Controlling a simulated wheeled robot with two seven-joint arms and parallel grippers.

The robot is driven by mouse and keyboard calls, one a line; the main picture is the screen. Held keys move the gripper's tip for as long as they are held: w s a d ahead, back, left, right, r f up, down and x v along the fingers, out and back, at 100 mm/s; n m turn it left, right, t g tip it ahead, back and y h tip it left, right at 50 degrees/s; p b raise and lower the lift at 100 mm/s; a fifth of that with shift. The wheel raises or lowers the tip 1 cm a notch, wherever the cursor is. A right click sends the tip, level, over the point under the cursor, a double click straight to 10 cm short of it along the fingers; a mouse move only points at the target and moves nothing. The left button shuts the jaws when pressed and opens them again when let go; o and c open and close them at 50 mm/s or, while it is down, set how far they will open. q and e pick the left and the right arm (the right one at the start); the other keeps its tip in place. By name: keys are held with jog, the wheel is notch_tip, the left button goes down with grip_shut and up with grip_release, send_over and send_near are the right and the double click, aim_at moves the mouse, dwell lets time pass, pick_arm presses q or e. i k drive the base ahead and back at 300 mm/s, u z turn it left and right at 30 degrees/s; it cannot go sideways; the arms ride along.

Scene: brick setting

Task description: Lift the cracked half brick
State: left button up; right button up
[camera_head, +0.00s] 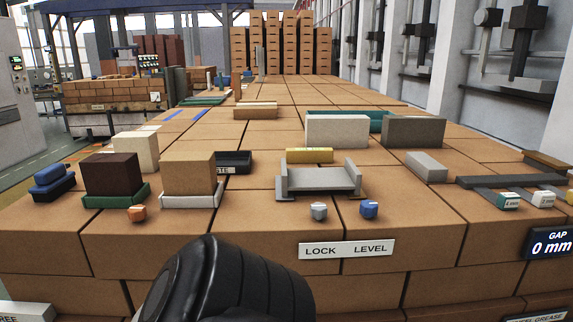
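No crack shows clearly on any block, so I cannot tell which one is the cracked half brick. A small grey block (426,167) lies at the right of the brick top. A cream block (135,151) stands at the left behind a dark brown block (112,174) in a green tray (140,196). A tan block (188,173) sits in a white tray (190,201). A white block (337,131) and a dark grey block (413,132) stand farther back. A dark part of my arm shows at the bottom centre; neither gripper is in view.
A grey cradle (318,181) stands at the centre with a yellow bar (309,155) behind it. Small grey (319,211), blue (369,209) and orange (137,213) pieces lie near the front edge. Dark rails (515,181) lie at the right. The brick top between is mostly clear.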

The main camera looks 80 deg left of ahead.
aim_at(116, 174)
jog(key=z, duration=0.2)
jog(key=k, duration=1.35)
jog(key=u, duration=1.45)
